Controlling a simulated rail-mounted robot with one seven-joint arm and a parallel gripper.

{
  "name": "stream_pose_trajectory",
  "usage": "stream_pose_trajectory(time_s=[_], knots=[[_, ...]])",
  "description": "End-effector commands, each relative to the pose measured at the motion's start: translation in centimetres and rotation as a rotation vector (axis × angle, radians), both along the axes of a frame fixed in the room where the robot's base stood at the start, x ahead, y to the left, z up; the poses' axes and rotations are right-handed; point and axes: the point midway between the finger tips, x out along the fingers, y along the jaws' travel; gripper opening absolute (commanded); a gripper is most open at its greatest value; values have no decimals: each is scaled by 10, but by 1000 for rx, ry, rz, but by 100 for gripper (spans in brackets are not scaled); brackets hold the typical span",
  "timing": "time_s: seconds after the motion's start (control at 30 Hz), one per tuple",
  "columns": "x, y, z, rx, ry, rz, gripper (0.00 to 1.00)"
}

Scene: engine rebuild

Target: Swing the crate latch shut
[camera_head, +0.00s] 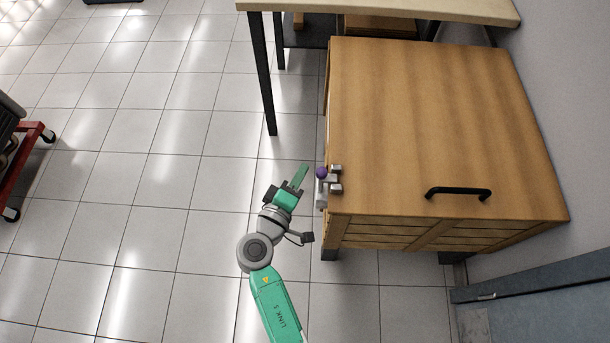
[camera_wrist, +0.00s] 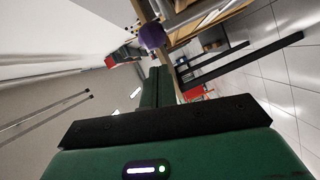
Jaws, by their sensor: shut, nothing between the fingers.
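The wooden crate (camera_head: 430,120) stands at the right in the head view, with its lid down. The latch (camera_head: 322,190) is on the crate's left side near the front corner, a grey metal piece with a purple knob (camera_head: 321,172). My gripper (camera_head: 300,176) is just left of the latch, with its green fingers shut and empty. In the wrist view the purple knob (camera_wrist: 151,36) shows just beyond the tips of my fingers (camera_wrist: 160,75). A small gap shows between fingers and knob in the head view. I cannot tell whether the latch is fully engaged.
A black handle (camera_head: 458,192) is on the crate lid near the front. A table (camera_head: 380,10) with dark legs stands behind the crate. A red cart (camera_head: 25,150) is at the far left. A blue-grey cabinet (camera_head: 540,290) is at the lower right. The tiled floor left of the crate is clear.

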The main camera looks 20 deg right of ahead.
Motion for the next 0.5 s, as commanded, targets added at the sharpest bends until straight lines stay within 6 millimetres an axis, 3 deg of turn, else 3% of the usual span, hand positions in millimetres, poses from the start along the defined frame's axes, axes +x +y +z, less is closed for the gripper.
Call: stream_pose_trajectory(time_s=[0.07,0.3,0.5], knots=[[11,19,2,2,-4,3,0],[-36,63,13,0,3,3,0],[-57,83,14,1,1,0,0]])
